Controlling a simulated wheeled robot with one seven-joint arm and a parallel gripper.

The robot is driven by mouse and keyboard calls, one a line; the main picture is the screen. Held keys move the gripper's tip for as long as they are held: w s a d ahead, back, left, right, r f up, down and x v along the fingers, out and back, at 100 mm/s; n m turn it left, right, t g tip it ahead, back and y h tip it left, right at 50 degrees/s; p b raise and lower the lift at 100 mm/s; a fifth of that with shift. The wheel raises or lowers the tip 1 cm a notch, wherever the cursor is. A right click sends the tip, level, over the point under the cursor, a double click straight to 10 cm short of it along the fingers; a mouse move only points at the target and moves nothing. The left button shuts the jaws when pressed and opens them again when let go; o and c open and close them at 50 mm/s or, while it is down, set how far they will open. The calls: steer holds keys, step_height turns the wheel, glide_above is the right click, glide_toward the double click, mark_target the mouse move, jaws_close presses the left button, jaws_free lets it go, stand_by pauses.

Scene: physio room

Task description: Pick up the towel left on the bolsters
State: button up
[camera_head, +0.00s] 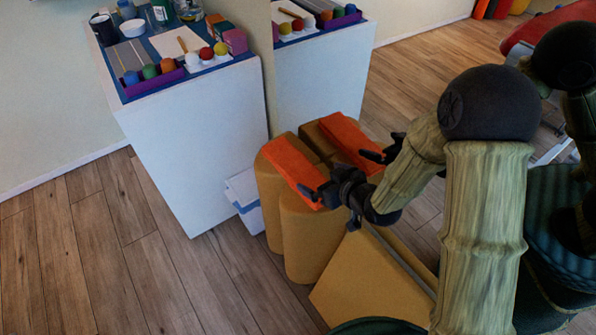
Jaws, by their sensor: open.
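An orange towel (287,159) lies draped over the tops of the upright mustard-yellow bolsters (303,242), left of the middle of the head view. My gripper (332,205) is open and empty, pointing left. Its fingers are at the towel's near right end. One fingertip overlaps the towel in the picture, and I cannot tell whether it touches. A second orange strip and second gripper to the right look like mirror reflections. My arm hides part of the area to the right.
A white cabinet (190,150) stands close behind the bolsters, with balls, bottles and trays on top. A white and blue box (244,200) sits between it and the bolsters. A yellow wedge (355,277) lies in front. Wooden floor (110,250) is clear at left.

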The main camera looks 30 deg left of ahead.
mark_target(300, 169)
steer(key=b+x, duration=0.1)
steer(key=x, duration=0.5)
steer(key=shift+w+a+f, duration=0.2)
steer(key=shift+a, duration=0.05)
steer(key=x, duration=0.2)
steer(key=b+x, duration=0.1)
steer(key=x, duration=0.1)
steer(key=shift+a+f+b, duration=0.1)
steer(key=shift+f+b, duration=0.2)
steer(key=shift+f, duration=0.3)
steer(key=shift+w+a, duration=0.15)
steer(key=shift+a, duration=0.05)
steer(key=c, duration=0.9)
steer(key=shift+r, duration=0.15)
